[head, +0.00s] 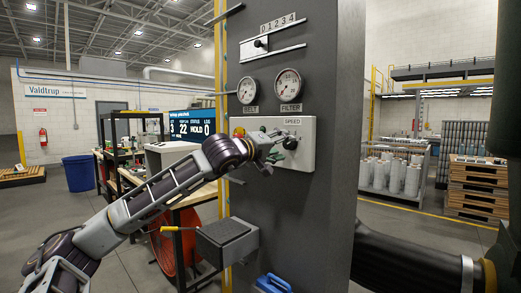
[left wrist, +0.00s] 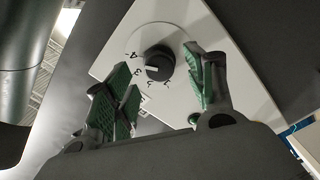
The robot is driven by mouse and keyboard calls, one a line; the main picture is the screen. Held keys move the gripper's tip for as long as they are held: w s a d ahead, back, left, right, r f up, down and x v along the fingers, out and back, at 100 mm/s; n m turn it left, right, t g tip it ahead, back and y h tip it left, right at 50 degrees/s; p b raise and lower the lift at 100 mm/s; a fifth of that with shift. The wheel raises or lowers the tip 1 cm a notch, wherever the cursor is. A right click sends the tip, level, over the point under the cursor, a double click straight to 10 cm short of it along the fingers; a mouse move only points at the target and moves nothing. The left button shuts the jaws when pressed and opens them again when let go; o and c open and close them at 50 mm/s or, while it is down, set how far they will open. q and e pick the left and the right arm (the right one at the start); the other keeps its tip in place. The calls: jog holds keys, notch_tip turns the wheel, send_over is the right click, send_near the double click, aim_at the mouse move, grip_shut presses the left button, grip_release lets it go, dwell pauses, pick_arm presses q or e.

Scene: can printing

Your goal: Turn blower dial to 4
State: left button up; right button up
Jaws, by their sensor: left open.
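The dial is a round black knob on a pale panel (head: 308,135) marked SPEED, on the front of a grey column. In the head view the knob (head: 290,143) is partly behind my left gripper (head: 279,149). In the left wrist view the knob (left wrist: 159,62) faces me, with printed numbers including 3 and 4 along its left and lower side. A white mark on the knob points left, roughly toward 3; the exact setting is hard to tell. My left gripper (left wrist: 162,95) is open, its green-padded fingers on either side of the knob, and holds nothing. My right gripper is not visible.
Above the panel are the BELT gauge (head: 248,91), FILTER gauge (head: 288,83) and a slider (head: 261,42) on a 0-4 scale. A grey box (head: 227,241) juts from the column below my left arm. A monitor (head: 192,124) stands behind, left of the column.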

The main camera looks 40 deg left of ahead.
pick_arm(q)
jog(key=shift+s+a, duration=0.2)
jog(key=shift+s, duration=0.6)
jog(key=s, duration=0.7)
jog(key=shift+s+a, duration=0.15)
dwell(0.6)
dwell(0.7)
